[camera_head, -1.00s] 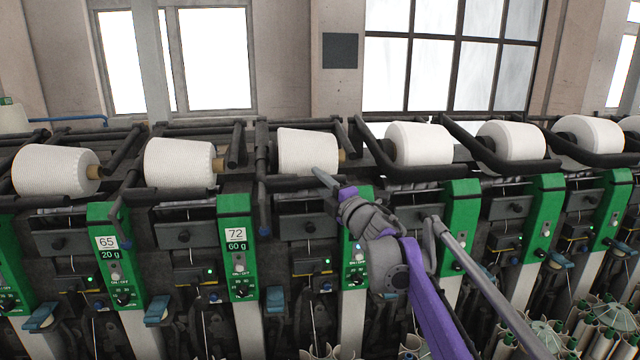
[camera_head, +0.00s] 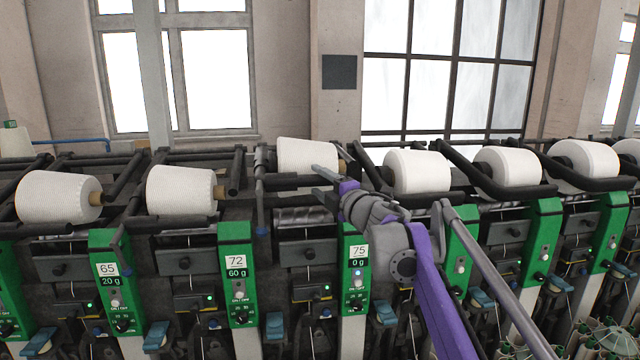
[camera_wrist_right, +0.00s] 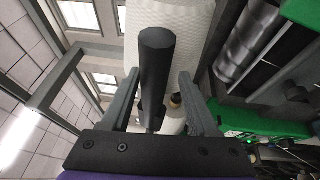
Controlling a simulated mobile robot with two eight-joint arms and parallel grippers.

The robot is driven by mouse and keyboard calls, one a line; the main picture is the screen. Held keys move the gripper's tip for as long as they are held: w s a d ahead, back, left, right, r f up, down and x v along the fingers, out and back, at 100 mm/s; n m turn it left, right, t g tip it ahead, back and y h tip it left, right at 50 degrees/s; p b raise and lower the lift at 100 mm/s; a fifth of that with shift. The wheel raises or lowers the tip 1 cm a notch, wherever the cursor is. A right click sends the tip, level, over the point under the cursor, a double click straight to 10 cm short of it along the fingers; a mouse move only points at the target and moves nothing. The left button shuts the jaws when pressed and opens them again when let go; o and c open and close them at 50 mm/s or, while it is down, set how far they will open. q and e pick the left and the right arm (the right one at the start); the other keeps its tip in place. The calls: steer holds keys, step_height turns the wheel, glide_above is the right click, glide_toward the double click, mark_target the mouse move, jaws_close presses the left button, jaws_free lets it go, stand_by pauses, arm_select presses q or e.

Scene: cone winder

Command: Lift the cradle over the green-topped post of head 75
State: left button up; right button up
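Head 75's green-topped post (camera_head: 355,262) stands at the centre of the head view, with a 75 and 0 g display. Its cradle (camera_head: 288,182) is raised above a grooved metal drum (camera_head: 300,216) and carries a white cone (camera_head: 307,154). My right gripper (camera_head: 322,180) is at the cradle's front, above the post. My left gripper is out of view.
Head 72's post (camera_head: 237,270) and its cone (camera_head: 182,190) stand to the left. A neighbouring cone (camera_head: 417,171) sits lowered in its cradle close to the right of my gripper. Windows and wall lie behind the machine.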

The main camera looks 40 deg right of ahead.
steer(key=shift+s, duration=0.1)
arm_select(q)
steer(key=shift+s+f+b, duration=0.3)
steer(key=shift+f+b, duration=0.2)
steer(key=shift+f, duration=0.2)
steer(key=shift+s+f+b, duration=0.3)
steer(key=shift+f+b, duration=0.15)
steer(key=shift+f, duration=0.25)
arm_select(e)
steer(key=s+a, duration=0.1)
steer(key=s, duration=0.9)
steer(key=shift+s+f, duration=0.3)
steer(key=shift+f, duration=0.1)
steer(key=shift+a, duration=0.15)
